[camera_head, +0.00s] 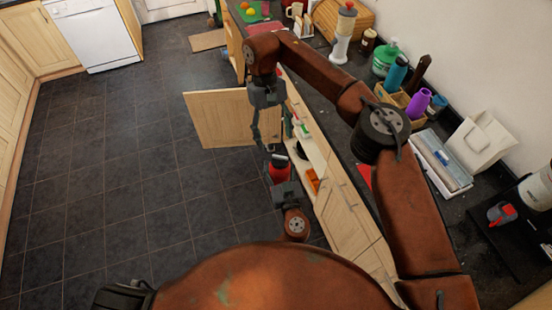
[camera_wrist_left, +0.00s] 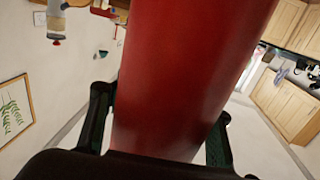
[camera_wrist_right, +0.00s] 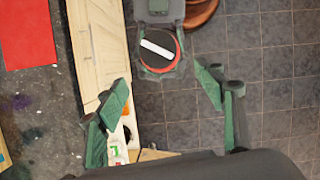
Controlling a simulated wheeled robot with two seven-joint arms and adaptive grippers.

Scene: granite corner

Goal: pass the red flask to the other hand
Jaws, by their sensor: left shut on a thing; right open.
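The red flask (camera_head: 279,172) is upright in front of the open cabinet, with a dark lid on top. My left gripper (camera_head: 282,184) is shut on it from below. In the left wrist view the flask (camera_wrist_left: 190,70) fills the middle, between the fingers (camera_wrist_left: 160,125). My right gripper (camera_head: 268,138) is open and points down, just above the flask. In the right wrist view the flask's black lid (camera_wrist_right: 158,48), with a white bar and red rim, is beyond the open right fingers (camera_wrist_right: 162,92); nothing is between them.
The open cabinet door (camera_head: 220,118) stands beside my right gripper. Shelves with small items, including an orange one (camera_head: 313,180), are close right. The dark counter carries a purple jug (camera_head: 418,105), a toaster-like white box (camera_head: 440,160) and bottles. The tiled floor at left is clear.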

